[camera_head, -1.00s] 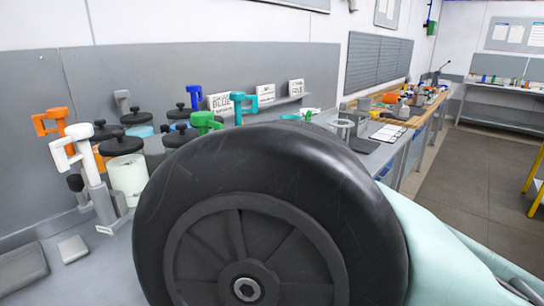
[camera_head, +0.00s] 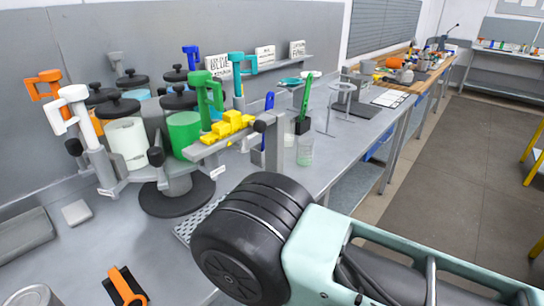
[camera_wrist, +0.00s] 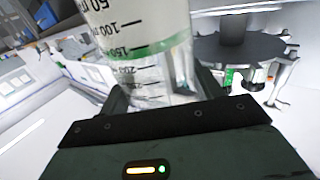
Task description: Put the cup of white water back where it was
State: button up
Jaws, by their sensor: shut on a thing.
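My gripper (camera_wrist: 162,92) is shut on a clear cup (camera_wrist: 140,40) with black volume marks. In the wrist view the cup fills the upper middle, between my two dark fingers. Its upper part looks pale and milky above a green band, and the part below is clear. Its far end is cut off. My gripper does not show in the head view; the dark round part of my arm and the pale green link fill the lower middle. A small cup with pale green contents (camera_head: 305,152) stands on the bench beyond my arm; I cannot tell whether it is the held one.
A carousel of lidded drums, including a white drum (camera_head: 127,138) and a green drum (camera_head: 184,134), stands at the left on a dark round base (camera_head: 178,195). An orange-handled item (camera_head: 125,287) lies at the front left. A ring stand (camera_head: 343,88) is farther back.

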jog(key=w+d+f+m+h, duration=0.1)
jog(key=w+d, duration=0.1)
jog(key=d, duration=0.6)
jog(key=w+d+f+m+h, duration=0.1)
jog(key=w+d+f+h, duration=0.1)
jog(key=d, duration=0.6)
jog(key=w+d+f+m+h, duration=0.1)
jog(key=w+d, duration=0.3)
jog(key=d, duration=0.4)
jog(key=shift+w+d+f+t+h, duration=0.15)
jog(key=shift+d+f+t+h, duration=0.15)
jog(key=shift+f, duration=0.35)
jog(key=shift+a+f, duration=0.1)
jog(key=shift+a, duration=0.05)
